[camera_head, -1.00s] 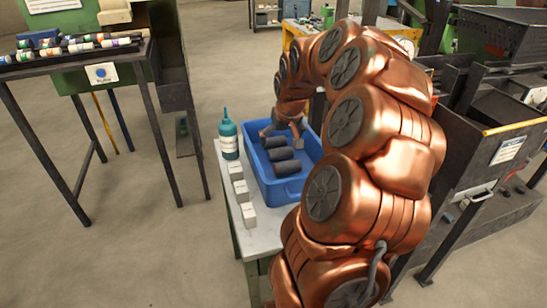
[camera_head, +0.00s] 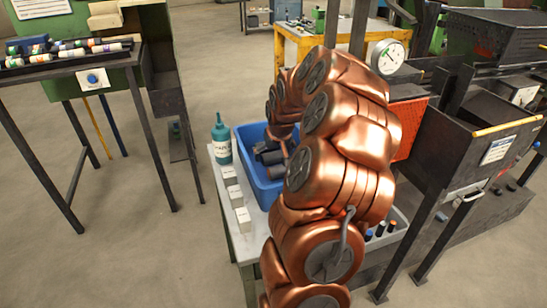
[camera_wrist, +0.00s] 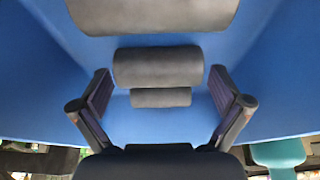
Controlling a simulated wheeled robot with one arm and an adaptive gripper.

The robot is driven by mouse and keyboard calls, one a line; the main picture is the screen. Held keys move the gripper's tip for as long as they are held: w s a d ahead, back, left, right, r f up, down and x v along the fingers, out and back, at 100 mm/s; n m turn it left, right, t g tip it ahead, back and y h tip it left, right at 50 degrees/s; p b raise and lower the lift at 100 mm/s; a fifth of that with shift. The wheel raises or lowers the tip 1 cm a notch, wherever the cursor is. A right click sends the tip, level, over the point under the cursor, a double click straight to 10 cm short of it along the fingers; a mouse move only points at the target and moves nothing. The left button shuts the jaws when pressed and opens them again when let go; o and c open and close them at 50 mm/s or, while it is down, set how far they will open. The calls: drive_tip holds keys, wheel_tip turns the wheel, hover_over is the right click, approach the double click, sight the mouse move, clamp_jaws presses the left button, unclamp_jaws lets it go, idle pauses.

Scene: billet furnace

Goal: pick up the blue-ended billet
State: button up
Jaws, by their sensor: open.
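Several dark grey cylindrical billets (camera_head: 270,156) lie in a blue bin (camera_head: 247,146) on a pale bench. In the wrist view, billets (camera_wrist: 158,67) lie crosswise on the blue floor of the bin; no coloured end shows on them. My gripper (camera_wrist: 160,98) is open, with one finger to each side of the smaller-looking billets and nothing clearly held. In the head view my gripper is at the bin, mostly hidden by my arm. A short billet (camera_head: 369,235) with a bluish end stands in a grey tray to the right, beside an orange-ended one (camera_head: 380,229).
A teal bottle (camera_head: 221,139) and several white blocks (camera_head: 231,196) stand on the bench left of the bin. A dark furnace cabinet (camera_head: 460,150) stands at right. Floor between rack and bench is clear.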

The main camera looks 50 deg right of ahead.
drive_tip(key=c, duration=1.7)
